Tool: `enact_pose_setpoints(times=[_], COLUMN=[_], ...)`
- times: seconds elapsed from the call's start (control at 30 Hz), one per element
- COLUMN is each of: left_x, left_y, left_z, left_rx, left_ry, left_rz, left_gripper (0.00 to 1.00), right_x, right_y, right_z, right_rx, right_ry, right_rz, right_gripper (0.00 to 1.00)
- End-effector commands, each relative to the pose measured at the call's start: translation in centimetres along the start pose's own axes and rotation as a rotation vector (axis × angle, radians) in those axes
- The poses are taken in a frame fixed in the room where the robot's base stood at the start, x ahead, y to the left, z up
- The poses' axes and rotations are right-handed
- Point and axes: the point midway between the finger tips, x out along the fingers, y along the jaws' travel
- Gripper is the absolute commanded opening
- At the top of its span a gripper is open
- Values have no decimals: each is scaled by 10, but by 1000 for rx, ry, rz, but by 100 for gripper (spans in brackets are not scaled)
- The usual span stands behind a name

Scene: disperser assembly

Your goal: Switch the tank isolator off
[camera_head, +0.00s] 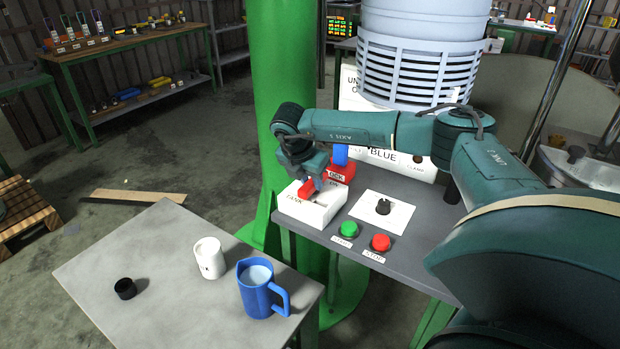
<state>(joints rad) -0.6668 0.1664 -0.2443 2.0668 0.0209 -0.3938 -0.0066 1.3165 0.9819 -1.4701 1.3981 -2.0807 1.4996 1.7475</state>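The tank isolator (318,212) is a white box with a "TANK" label on its front, at the left end of the grey control bench. A red handle (305,190) shows on its top. My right gripper (316,181) points down over the box, right at the red handle. It hides part of the handle, and I cannot tell whether its fingers are closed on it or only beside it. My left gripper is not in view.
Behind the isolator stands a red labelled block (341,173) with a blue part (341,153). A black knob (383,207), green button (349,229) and red button (381,243) lie to the right. A blue jug (257,290), white mug (209,259) and black cap (125,289) stand on the front table.

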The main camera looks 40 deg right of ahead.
Motion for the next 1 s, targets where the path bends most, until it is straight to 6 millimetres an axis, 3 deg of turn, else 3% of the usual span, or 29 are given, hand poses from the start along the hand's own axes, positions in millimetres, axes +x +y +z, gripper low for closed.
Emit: enact_pose_setpoints(times=[0.3, 0.67, 1.0], left_x=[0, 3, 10], left_y=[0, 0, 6], left_z=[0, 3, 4], left_rx=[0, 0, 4], left_ry=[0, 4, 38], left_rz=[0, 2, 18], left_gripper=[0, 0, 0], right_x=[0, 1, 4], right_y=[0, -2, -6], right_z=[0, 0, 0], right_rx=[0, -58, -292], right_ry=[0, 1, 0], right_rz=[0, 24, 122], right_gripper=[1, 1, 1])
